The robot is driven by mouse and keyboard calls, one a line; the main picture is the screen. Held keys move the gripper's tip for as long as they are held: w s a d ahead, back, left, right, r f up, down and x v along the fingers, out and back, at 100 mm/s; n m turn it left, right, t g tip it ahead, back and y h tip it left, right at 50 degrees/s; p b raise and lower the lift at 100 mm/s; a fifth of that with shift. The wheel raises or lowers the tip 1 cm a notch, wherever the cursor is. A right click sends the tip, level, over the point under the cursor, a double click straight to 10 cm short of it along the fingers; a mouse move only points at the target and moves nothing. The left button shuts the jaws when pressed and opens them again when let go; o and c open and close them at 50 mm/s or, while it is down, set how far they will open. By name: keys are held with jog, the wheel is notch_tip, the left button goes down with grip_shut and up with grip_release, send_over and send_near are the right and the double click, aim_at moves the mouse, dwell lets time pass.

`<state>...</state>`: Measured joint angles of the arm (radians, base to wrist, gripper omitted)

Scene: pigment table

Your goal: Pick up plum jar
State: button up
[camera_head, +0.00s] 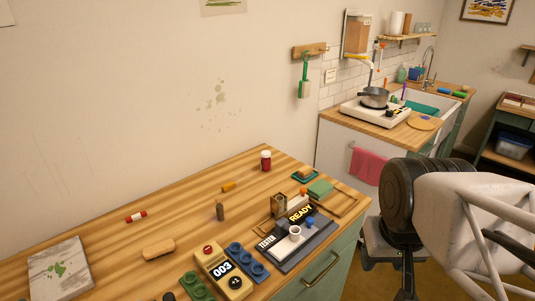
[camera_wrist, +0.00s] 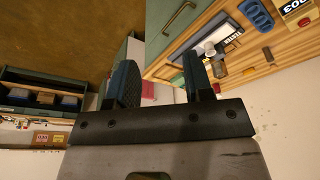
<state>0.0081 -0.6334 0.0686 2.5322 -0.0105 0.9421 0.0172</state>
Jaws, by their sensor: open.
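The plum jar (camera_head: 265,160), small with a dark red body and a pale lid, stands upright near the back edge of the wooden table (camera_head: 110,250) in the head view. Nothing touches it. I cannot make it out clearly in the wrist view. My gripper (camera_wrist: 158,78) is open, with its two dark fingers apart and nothing between them. It is off the table's right side, well away from the jar. My arm shows at the right of the head view.
A brown block (camera_head: 159,250) and a dark upright piece (camera_head: 220,211) stand left of the jar. The wall rises close behind it.

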jog(key=o, duration=0.5)
jog(key=shift+o, duration=0.2)
jog(key=m+g+y, duration=0.2)
jog(key=m+y, duration=0.8)
jog(key=m, duration=0.4)
send_over(270, 158)
jog(key=s+d, duration=0.4)
jog(key=s, duration=0.5)
jog(key=s+d, duration=0.4)
jog(key=s, duration=0.5)
notch_tip(270, 158, down, 7)
jog(key=w+a+f+m+y, duration=0.1)
jog(key=w+f+m, duration=0.1)
jog(key=w+f, duration=0.2)
jog(key=w+a+f+m+t+y, duration=0.1)
jog(key=w+f, duration=0.3)
jog(key=w, duration=0.3)
jog(key=w+f+m+y, duration=0.1)
jog(key=w+f+m, duration=0.1)
jog(key=w+f, duration=0.2)
jog(key=shift+w+a+f+m, duration=0.1)
jog(key=shift+w+a+m, duration=0.1)
jog(key=shift+w, duration=0.35)
jog(key=shift+w+a+f+m, duration=0.1)
jog(key=shift+w+a, duration=0.1)
jog(key=shift+w, duration=0.3)
jog(key=shift+w+f+t+y, duration=0.15)
jog(key=shift+t+y, duration=0.15)
